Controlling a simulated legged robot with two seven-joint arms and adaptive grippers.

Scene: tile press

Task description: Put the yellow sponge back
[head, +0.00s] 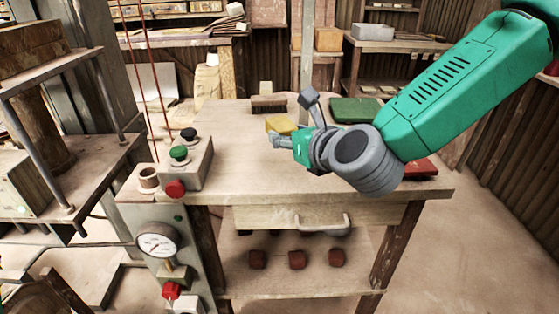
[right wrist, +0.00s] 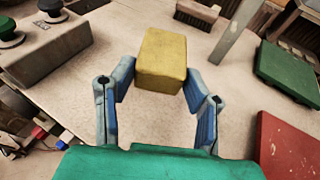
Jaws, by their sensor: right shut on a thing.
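The yellow sponge (head: 280,125) is a small block over the worktable (head: 240,113), in front of a brush. My right gripper (head: 292,122) reaches in from the right and is shut on the sponge. In the right wrist view the sponge (right wrist: 162,60) sits between the two fingertips (right wrist: 160,78), one at each side. I cannot tell whether the sponge touches the tabletop or is just above it. My left gripper is not in view.
A brush (head: 269,103) lies behind the sponge. A green pad (head: 355,110) and a red pad (head: 420,169) lie to the right. A control box (head: 200,165) with green, black and red buttons stands at the left. The table's front middle is clear.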

